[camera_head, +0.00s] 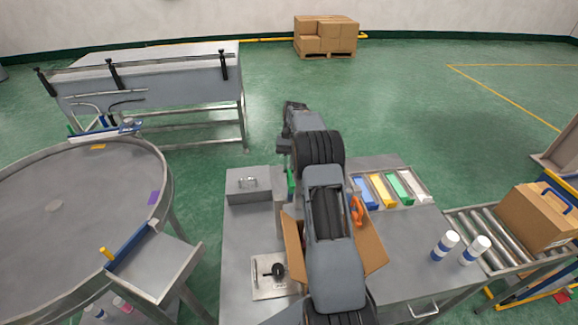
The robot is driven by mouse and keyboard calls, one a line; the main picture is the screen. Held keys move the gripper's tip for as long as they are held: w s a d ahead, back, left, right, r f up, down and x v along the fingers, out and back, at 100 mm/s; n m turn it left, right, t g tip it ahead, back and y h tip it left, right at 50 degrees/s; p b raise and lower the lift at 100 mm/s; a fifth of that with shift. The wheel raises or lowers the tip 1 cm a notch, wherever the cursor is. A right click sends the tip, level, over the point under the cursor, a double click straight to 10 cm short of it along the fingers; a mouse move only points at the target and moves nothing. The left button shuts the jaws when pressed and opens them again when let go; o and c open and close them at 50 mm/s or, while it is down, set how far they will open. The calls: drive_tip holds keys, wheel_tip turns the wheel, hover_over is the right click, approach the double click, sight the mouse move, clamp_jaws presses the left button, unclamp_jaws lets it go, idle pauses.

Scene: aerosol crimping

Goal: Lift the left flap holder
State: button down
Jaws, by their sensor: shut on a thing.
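An open brown cardboard box (370,240) stands on the grey workbench, partly covered by my arm. Its left flap (293,244) and its right flap leaning outward show on either side of the arm. An orange clip-like holder (357,211) is at the right side of the box. I see no such holder at the left flap; my arm covers much of that area. My arm runs up the picture from the bottom and bends toward the upper left.
A grey metal box (248,187) and a small plate with a black knob (271,277) are left on the bench. Coloured bins (384,188) stand to the right. Two white cans (445,245) stand by the roller conveyor (488,230). A round table (65,215) is at left.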

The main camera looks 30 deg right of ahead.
drive_tip(key=shift+f, duration=0.15)
drive_tip(key=c, duration=1.1)
unclamp_jaws()
drive_tip(key=shift+c, duration=0.2)
